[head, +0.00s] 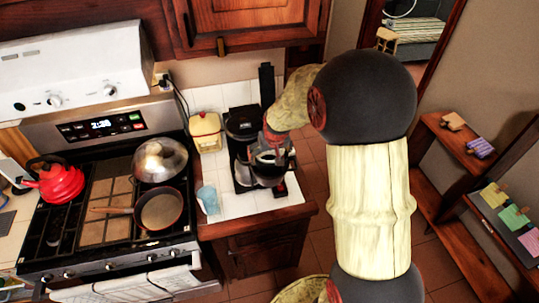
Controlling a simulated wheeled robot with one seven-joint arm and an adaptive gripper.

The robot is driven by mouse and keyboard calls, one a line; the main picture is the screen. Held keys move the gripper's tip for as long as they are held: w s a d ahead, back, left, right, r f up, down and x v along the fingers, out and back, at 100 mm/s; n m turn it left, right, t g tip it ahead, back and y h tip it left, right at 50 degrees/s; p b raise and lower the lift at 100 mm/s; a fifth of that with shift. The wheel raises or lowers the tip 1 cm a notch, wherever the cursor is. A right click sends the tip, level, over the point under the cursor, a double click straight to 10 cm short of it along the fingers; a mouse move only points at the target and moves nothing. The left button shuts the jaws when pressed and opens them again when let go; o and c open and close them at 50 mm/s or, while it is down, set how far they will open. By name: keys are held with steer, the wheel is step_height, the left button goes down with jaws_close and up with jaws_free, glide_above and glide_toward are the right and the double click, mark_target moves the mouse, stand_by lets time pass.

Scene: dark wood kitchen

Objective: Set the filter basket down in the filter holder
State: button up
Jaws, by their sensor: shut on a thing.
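The black coffee maker (243,124) stands on the white tiled counter right of the stove. My gripper (275,148) is at its right front side, pointing down, with the arm reaching in from the right. It is shut on a dark thing at the machine's front, which I take to be the filter basket (268,160). The basket's outline blends with the dark parts around it. The filter holder cannot be made out clearly. I cannot tell whether the basket touches it.
A blue cup (208,199) stands left of the coffee maker near the counter's front. A yellowish canister (205,131) is behind it. The stove (104,208) holds a red kettle (55,180), a lidded pan (160,160) and a frying pan (158,210). Upper cabinets (240,24) hang above.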

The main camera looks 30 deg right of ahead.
steer(key=shift+f, duration=0.1)
steer(key=o, duration=1)
